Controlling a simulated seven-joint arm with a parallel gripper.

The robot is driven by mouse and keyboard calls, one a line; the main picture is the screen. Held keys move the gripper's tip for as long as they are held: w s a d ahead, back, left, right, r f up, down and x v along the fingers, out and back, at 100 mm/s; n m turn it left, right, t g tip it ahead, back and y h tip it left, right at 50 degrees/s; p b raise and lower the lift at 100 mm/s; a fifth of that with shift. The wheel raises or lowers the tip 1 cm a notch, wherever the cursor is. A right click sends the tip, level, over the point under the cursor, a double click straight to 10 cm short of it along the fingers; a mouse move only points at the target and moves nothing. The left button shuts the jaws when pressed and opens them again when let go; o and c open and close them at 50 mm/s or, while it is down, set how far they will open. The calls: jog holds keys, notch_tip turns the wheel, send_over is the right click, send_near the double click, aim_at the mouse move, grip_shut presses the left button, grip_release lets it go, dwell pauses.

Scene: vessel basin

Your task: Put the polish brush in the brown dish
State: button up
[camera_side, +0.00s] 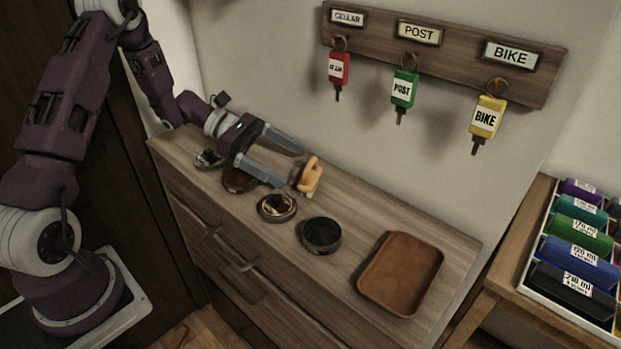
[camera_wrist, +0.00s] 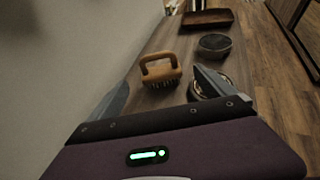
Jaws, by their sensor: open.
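The polish brush (camera_side: 311,174) has a tan looped handle and stands bristles down on the wooden cabinet top; its dark bristles show in the wrist view (camera_wrist: 161,72). The brown dish (camera_side: 373,285) is a shallow rectangular tray with rounded corners at the right end of the cabinet top. It appears at the far end in the wrist view (camera_wrist: 208,18). My gripper (camera_side: 292,168) is open and empty, with its fingers pointing toward the brush. The brush is just beyond the fingertips, lined up with the gap between them.
A dark brown item (camera_side: 236,184) and a small round tin (camera_side: 209,158) lie near my wrist. The wall with the key rack (camera_side: 440,50) bounds the back.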

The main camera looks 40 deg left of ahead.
aim_at(313, 177)
jog(key=x, duration=0.7)
jog(key=shift+f, duration=0.4)
jog(key=c, duration=1.6)
notch_tip(313, 177, up, 10)
jog(key=shift+f, duration=0.1)
jog(key=shift+d, duration=0.1)
jog(key=s+d+m+g, duration=0.2)
jog(key=s+d+g, duration=0.1)
jog(key=d, duration=0.9)
jog(key=s+d+m+g, duration=0.2)
jog(key=s+d, duration=0.1)
jog(key=d, duration=1)
jog(key=shift+m+h, duration=0.3)
jog(key=shift+h, duration=0.2)
jog(key=f, duration=0.9)
jog(key=shift+s+d, duration=0.3)
jog(key=shift+s, duration=0.1)
